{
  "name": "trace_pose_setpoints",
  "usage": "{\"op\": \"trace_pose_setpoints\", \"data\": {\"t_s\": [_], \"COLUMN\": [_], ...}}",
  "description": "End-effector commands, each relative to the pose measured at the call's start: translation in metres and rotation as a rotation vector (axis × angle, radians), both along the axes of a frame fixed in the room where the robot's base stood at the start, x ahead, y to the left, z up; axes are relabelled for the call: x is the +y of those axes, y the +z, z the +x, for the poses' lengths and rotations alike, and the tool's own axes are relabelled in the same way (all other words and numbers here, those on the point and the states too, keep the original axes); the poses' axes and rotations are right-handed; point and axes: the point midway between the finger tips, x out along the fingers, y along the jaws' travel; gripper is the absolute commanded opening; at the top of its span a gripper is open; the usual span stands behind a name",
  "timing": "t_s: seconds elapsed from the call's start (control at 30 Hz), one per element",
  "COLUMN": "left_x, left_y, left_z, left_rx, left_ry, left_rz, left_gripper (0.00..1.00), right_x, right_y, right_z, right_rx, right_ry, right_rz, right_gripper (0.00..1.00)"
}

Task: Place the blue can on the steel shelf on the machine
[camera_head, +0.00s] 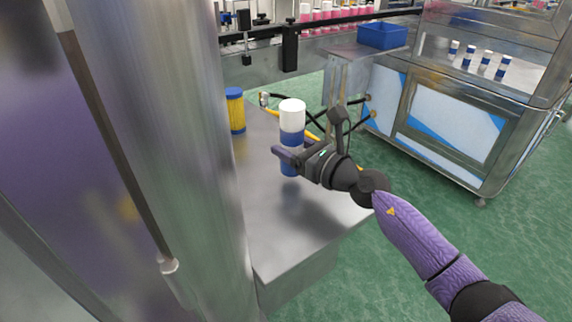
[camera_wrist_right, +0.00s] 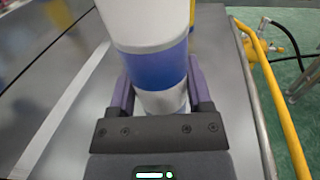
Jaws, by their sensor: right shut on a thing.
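The blue can (camera_head: 292,122), blue with a white top, is upright in my right gripper (camera_head: 284,157). The gripper is shut on its lower part, above the steel shelf (camera_head: 300,220) in the head view. A dark blur lies on the shelf below the gripper, and I cannot tell whether the can's base touches the steel. In the right wrist view the can (camera_wrist_right: 158,70) stands between the two purple fingers (camera_wrist_right: 160,98), with the steel surface (camera_wrist_right: 50,95) around it. My left gripper is not in view.
A yellow cylinder with a blue cap (camera_head: 235,110) stands at the shelf's back left. A big steel column (camera_head: 160,130) rises at the left. Yellow and black hoses (camera_wrist_right: 280,100) run along the shelf's right edge. A bench with several small cans and a blue bin (camera_head: 382,35) stands behind.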

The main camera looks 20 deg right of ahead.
Motion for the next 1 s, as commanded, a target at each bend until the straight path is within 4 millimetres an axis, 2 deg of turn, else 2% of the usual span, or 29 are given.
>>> {"op": "trace_pose_setpoints", "data": {"t_s": [0.03, 0.1, 0.27, 0.43, 0.47, 0.6, 0.87, 0.93, 1.0], "left_x": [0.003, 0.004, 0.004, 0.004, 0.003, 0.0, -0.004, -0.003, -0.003], "left_y": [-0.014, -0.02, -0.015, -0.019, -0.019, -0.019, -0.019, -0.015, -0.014], "left_z": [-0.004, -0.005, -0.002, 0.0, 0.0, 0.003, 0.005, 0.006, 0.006], "left_rx": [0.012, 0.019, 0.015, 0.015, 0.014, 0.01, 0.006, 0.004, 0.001], "left_ry": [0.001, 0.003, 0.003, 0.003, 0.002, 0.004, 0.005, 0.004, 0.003], "left_rz": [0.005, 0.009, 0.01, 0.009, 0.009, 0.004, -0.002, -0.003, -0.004], "left_gripper": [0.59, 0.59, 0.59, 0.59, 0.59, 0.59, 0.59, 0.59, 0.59], "right_x": [0.0, 0.0, 0.0, 0.0, 0.0, 0.0, 0.0, 0.0, -0.005], "right_y": [-0.02, -0.028, -0.021, -0.026, -0.025, -0.024, -0.024, -0.018, -0.02], "right_z": [0.0, 0.0, 0.0, 0.0, 0.0, 0.0, 0.0, 0.0, -0.007], "right_rx": [0.007, 0.005, 0.001, 0.002, 0.002, 0.002, 0.002, 0.001, 0.003], "right_ry": [0.0, 0.0, 0.0, 0.001, 0.001, 0.001, 0.001, 0.001, -0.001], "right_rz": [0.003, 0.003, 0.002, 0.001, 0.001, 0.001, 0.001, 0.002, -0.001], "right_gripper": [0.0, 0.0, 0.0, 0.0, 0.68, 0.98, 0.99, 0.99, 0.99]}}
